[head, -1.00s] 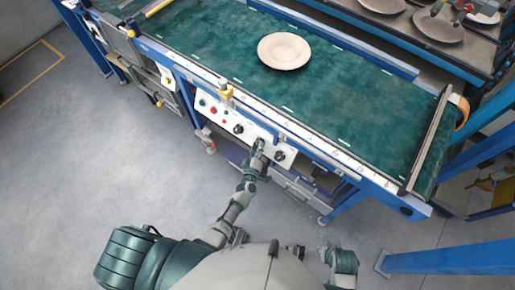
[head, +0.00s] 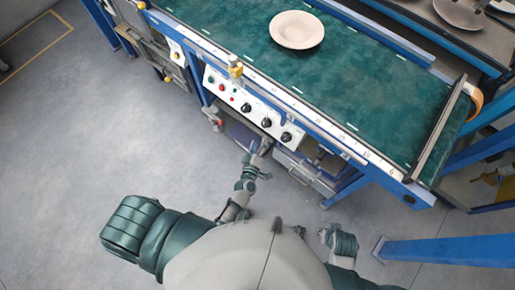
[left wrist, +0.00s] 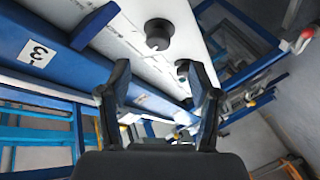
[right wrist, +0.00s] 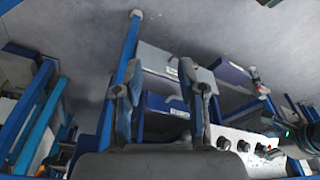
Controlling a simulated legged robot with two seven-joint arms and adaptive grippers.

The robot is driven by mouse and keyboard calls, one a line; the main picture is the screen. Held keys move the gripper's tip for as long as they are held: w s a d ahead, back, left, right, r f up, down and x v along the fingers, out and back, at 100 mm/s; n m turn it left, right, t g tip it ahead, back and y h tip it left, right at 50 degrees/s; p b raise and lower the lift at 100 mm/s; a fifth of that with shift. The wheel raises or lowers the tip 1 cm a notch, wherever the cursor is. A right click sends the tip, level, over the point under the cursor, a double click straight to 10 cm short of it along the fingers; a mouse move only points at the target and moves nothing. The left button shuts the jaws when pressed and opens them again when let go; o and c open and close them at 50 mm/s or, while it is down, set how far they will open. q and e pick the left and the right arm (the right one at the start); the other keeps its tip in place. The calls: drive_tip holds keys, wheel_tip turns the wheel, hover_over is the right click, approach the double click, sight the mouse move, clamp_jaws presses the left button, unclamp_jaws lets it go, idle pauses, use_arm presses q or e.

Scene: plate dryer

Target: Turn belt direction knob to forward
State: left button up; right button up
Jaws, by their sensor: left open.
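The white control panel (head: 228,97) is on the conveyor's front, with three black knobs in a row: left (head: 246,107), middle (head: 266,123) and right (head: 286,137). Their labels are too small to read, so I cannot tell which sets belt direction. My left gripper (head: 263,145) is open and empty, just below the panel near the middle knob, apart from it. In the left wrist view, one knob (left wrist: 158,34) lies beyond the open fingers (left wrist: 161,75) and another (left wrist: 183,68) is partly hidden by a finger. My right gripper (right wrist: 162,88) is open and empty, low and away from the panel.
The green belt (head: 370,85) carries a pale plate (head: 297,30). Buttons (head: 222,87) sit at the panel's left, and a yellow fitting (head: 235,68) stands above them. Drawers (head: 300,168) are beneath the panel. A blue beam (head: 445,254) is at lower right. The floor at left is clear.

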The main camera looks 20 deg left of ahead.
use_arm(q)
drive_tip(key=shift+s+d+r, duration=0.1)
drive_tip(key=shift+s+r, duration=0.05)
drive_tip(key=shift+s, duration=0.75)
drive_tip(key=shift+s+d+r, duration=0.1)
drive_tip(key=shift+s+r, duration=0.05)
drive_tip(key=shift+s, duration=0.7)
drive_tip(key=s+d+f+m+g+h+p, duration=0.1)
drive_tip(key=s+f+m+g+h+p, duration=0.35)
drive_tip(key=s+f+m+g, duration=0.55)
drive_tip(key=s+a+f+m+g+y+p, duration=0.1)
drive_tip(key=s+a+f+g, duration=0.1)
drive_tip(key=s, duration=0.6)
drive_tip(key=s+a+f+m+g+y+p, duration=0.1)
drive_tip(key=s+a+f+m+g+y, duration=0.1)
drive_tip(key=s+a+f, duration=0.2)
drive_tip(key=s+a, duration=0.2)
drive_tip(key=s, duration=0.2)
drive_tip(key=shift+s+a+f, duration=0.15)
drive_tip(key=shift+s+f, duration=0.05)
drive_tip(key=shift+f, duration=0.05)
use_arm(e)
drive_tip(key=s+f, duration=0.4)
drive_tip(key=f, duration=1.3)
drive_tip(key=shift+d+g, duration=0.15)
drive_tip(key=shift+g, duration=0.15)
